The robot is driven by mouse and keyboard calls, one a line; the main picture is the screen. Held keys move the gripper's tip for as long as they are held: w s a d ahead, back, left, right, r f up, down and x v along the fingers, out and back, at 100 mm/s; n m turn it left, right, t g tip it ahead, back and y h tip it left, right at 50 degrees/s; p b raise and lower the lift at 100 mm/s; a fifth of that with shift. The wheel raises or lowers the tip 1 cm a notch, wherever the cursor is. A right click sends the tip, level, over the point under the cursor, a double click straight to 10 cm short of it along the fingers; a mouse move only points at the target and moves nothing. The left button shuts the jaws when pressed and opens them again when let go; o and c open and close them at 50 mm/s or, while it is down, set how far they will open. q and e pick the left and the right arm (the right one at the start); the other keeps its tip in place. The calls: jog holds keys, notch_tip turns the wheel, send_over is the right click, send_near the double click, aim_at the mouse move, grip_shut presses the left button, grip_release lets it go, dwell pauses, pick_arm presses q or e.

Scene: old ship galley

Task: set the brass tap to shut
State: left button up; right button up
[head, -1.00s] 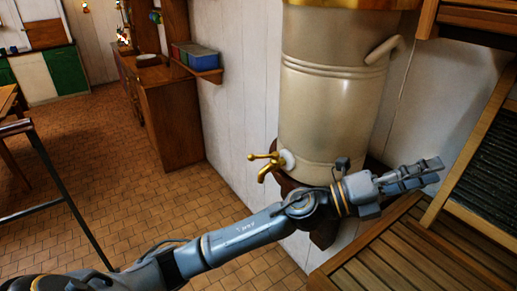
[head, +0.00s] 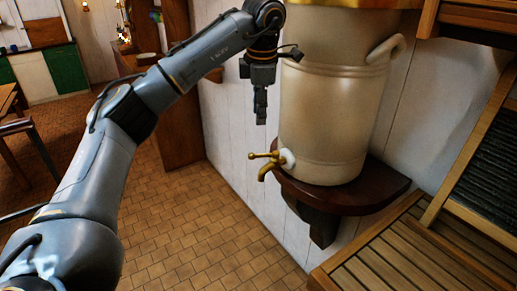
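The brass tap (head: 267,165) sticks out to the left from the low side of a cream urn (head: 333,115). Its lever points left, about level, and its spout curves down. My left gripper (head: 261,119) points down above the tap, apart from it, just left of the urn. Its fingers look close together, seen edge-on, so I cannot tell whether they are open or shut. My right gripper is not in view.
The urn stands on a dark wooden wall shelf (head: 345,190). A slatted wooden bench (head: 410,262) is at the lower right, with a ribbed dark board (head: 495,165) above it. A wooden cabinet (head: 176,120) stands behind my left arm. The tiled floor (head: 205,235) below the tap is clear.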

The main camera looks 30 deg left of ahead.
aim_at(259, 156)
pick_arm(q)
jog(key=f+p, duration=0.1)
jog(key=f, duration=0.3)
jog(key=w+a+f+p, duration=0.1)
jog(key=f, duration=0.4)
jog(key=w+f+p, duration=0.1)
jog(key=f+p, duration=0.1)
jog(key=f, duration=0.2)
jog(key=shift+a+f, duration=0.25)
jog(key=shift+a, duration=0.05)
jog(key=shift+c, duration=0.2)
grip_shut()
